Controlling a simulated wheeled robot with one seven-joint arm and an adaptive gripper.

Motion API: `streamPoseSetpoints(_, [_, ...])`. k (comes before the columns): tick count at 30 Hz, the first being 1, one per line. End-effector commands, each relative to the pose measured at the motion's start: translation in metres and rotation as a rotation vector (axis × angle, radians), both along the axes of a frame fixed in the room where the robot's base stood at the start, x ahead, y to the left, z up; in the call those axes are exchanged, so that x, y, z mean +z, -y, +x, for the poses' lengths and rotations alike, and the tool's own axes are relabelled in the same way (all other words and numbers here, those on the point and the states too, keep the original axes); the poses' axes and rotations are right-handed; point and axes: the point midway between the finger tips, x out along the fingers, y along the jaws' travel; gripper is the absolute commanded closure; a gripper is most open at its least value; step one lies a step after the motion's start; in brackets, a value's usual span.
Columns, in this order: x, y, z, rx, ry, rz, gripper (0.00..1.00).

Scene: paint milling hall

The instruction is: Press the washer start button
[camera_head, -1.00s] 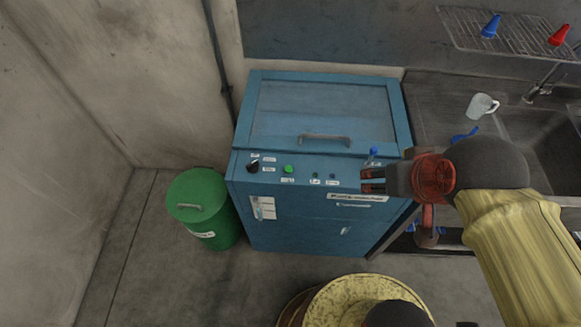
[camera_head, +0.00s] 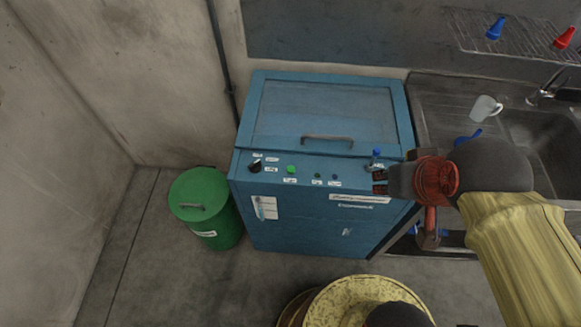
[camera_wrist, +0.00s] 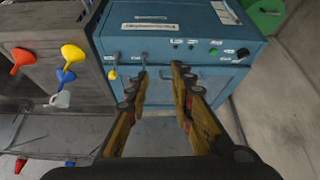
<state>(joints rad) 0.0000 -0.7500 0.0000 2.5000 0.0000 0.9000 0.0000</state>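The washer is a blue cabinet (camera_head: 290,225) with a closed, handled lid. Its sloped front panel carries a large green button (camera_head: 291,169), a black knob (camera_head: 255,166) left of it, and two small dark buttons (camera_head: 318,176) right of it. The labels are too small to read. In the wrist view the green button (camera_wrist: 213,50) and knob (camera_wrist: 243,52) lie beyond the right finger. My gripper (camera_head: 379,182) is at the panel's right end, apart from the green button. The wrist view shows its fingers (camera_wrist: 162,66) spread with nothing between them.
A green lidded bin (camera_head: 205,222) stands left of the washer. A sink counter (camera_head: 440,105) with a mug (camera_head: 485,108) is at right. A small blue-topped item (camera_head: 376,155) is near my gripper. A yellow-topped drum (camera_head: 340,298) stands in front.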

Motion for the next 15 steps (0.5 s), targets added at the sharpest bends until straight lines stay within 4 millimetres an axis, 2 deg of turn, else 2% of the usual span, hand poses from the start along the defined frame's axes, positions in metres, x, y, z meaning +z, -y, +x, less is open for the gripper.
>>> streamPoseSetpoints(11, [0.0000, 0.0000, 0.0000, 0.000, 0.000, 0.000, 1.00])
streamPoseSetpoints(15, [0.0000, 0.0000, 0.0000, 0.000, 0.000, 0.000, 1.00])
